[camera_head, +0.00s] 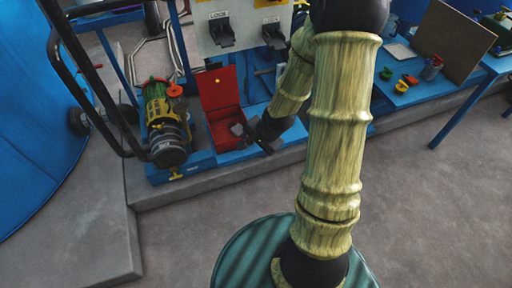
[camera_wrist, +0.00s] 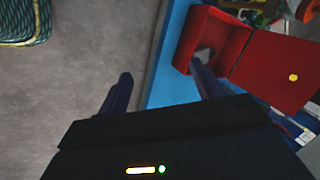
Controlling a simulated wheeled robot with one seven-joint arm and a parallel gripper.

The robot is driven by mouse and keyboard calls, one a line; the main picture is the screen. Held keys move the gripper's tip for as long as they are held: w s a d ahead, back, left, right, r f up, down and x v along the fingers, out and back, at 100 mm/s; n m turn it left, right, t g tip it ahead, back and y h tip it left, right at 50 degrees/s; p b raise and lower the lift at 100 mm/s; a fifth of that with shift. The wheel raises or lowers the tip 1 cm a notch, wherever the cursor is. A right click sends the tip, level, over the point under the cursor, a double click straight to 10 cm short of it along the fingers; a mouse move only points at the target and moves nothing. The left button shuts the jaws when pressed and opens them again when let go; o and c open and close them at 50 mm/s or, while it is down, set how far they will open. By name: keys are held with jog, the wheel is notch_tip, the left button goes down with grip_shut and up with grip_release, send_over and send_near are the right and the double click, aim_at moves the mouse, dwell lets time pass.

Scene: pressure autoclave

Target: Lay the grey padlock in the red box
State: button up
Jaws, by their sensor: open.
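The red box (camera_head: 227,137) stands on the blue platform with its lid (camera_head: 217,87) raised. In the wrist view the box (camera_wrist: 228,38) is at the upper right, with its lid to the right of it. A small grey thing (camera_wrist: 204,54), which looks like the grey padlock, shows inside the box, partly hidden by one fingertip. My gripper (camera_wrist: 160,75) is open, with nothing between its fingers. One finger reaches over the box and the other is over the floor. In the head view my gripper (camera_head: 252,139) is at the box's right front edge; I cannot make out the padlock there.
A yellow and black machine (camera_head: 165,125) with a red knob stands left of the box. A panel with black switches (camera_head: 245,30) is behind it. Small coloured items (camera_head: 405,82) lie on a blue table at the right. The grey floor (camera_head: 420,190) in front is clear.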

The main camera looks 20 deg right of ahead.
jog(key=s+a+r+n+g+h, duration=0.1)
jog(key=s+a+r+n, duration=0.2)
jog(key=s+r+n, duration=0.7)
notch_tip(320, 180, up, 2)
jog(key=shift+a+r+n+g+h, duration=0.1)
jog(key=shift+a+n+g+h, duration=0.25)
jog(key=shift+n, duration=0.75)
